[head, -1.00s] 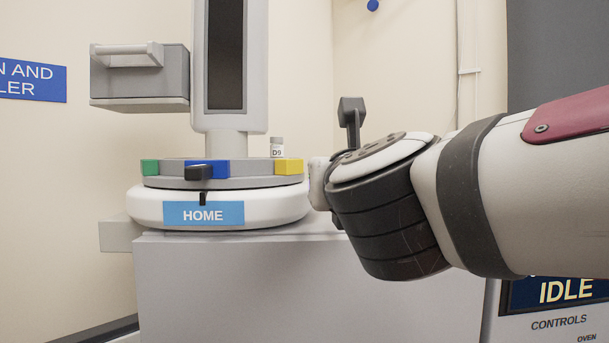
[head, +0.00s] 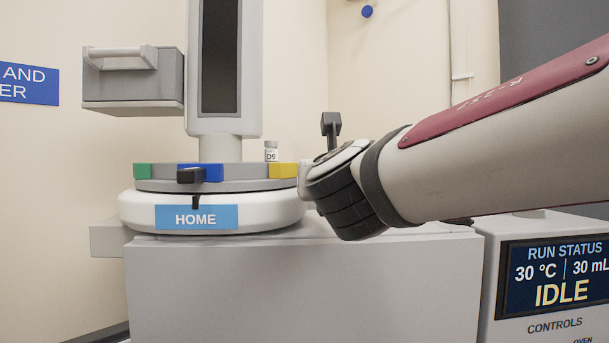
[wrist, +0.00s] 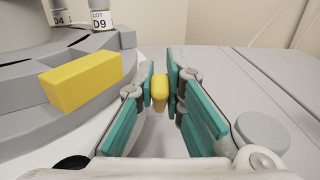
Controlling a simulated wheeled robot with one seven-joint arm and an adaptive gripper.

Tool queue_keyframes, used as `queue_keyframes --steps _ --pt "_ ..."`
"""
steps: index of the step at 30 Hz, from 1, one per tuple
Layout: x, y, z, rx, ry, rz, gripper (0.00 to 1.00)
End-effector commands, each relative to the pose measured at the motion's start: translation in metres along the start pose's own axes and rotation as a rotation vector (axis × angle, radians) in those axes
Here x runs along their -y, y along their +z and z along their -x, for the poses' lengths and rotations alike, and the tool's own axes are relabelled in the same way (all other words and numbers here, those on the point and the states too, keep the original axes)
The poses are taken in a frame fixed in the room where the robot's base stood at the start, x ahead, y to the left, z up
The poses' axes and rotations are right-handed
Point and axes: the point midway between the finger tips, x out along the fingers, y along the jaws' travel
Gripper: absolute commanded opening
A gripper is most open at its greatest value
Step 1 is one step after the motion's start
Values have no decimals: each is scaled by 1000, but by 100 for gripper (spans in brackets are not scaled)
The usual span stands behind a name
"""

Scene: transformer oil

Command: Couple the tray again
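The tray (head: 240,184) is a round grey disc with green, blue and yellow blocks on its rim, on a white round base (head: 265,214) marked HOME. In the wrist view the tray's yellow block (wrist: 82,82) is left of my gripper, apart from it. My gripper (wrist: 160,86) has teal pads, and their tips close on a small yellow tab (wrist: 160,95). What the tab is fixed to is hidden. In the head view my wrist hides the fingers, just right of the tray. A black knob (head: 190,176) sits at the front of the blue block.
A vial marked D9 (head: 271,152) stands on the tray near the yellow block. A tall grey column (head: 224,70) rises behind, with a handled box (head: 132,75) on its left. A screen (head: 560,274) reads IDLE.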

Motion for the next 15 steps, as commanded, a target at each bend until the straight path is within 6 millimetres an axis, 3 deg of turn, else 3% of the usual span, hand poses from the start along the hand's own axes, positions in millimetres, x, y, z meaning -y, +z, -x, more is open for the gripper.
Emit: queue_keyframes --steps 15 --pt "0 -6 -2 55 3 -3 0"
